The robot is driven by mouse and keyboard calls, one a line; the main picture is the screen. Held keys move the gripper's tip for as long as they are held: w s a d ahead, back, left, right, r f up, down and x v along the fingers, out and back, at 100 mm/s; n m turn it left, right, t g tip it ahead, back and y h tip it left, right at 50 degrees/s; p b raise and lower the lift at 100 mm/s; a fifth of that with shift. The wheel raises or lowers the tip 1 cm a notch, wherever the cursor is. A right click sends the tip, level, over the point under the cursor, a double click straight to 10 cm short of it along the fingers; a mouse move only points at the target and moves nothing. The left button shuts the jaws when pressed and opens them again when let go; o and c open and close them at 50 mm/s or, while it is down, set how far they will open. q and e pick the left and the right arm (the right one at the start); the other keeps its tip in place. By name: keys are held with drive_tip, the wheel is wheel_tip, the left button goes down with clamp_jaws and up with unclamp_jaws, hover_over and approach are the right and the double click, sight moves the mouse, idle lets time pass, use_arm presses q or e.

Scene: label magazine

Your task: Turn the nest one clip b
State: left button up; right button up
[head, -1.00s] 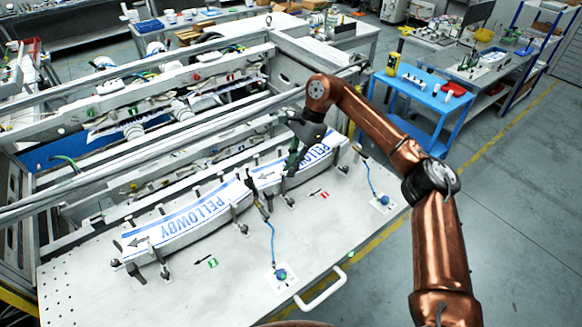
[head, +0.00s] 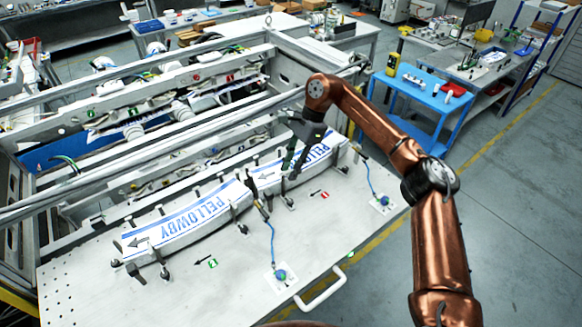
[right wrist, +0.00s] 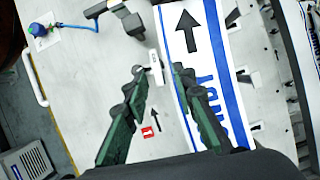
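My right gripper (head: 291,171) is over the near edge of the nest one label stack (head: 318,158), a white stack with blue print beside the red 1 tag (head: 323,195). In the right wrist view the gripper (right wrist: 157,72) is open, with its two green-and-black fingers apart. A small clip with a pale tag (right wrist: 154,62) shows between the fingertips, beside the stack (right wrist: 190,65). The fingers look apart from the clip, but contact is hard to judge. The tag's letter is too small to read. In the head view the gripper hides this clip. My left gripper is not in view.
A second label stack (head: 190,218) with clips around it stands left, by the green 2 tag (head: 212,263). Blue-cabled knobs (head: 281,276) and a white handle (head: 322,289) are along the near edge. Metal rails (head: 150,150) run behind the stacks.

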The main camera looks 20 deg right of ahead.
drive_tip(key=v, duration=1.2)
drive_tip(key=shift+d, duration=0.1)
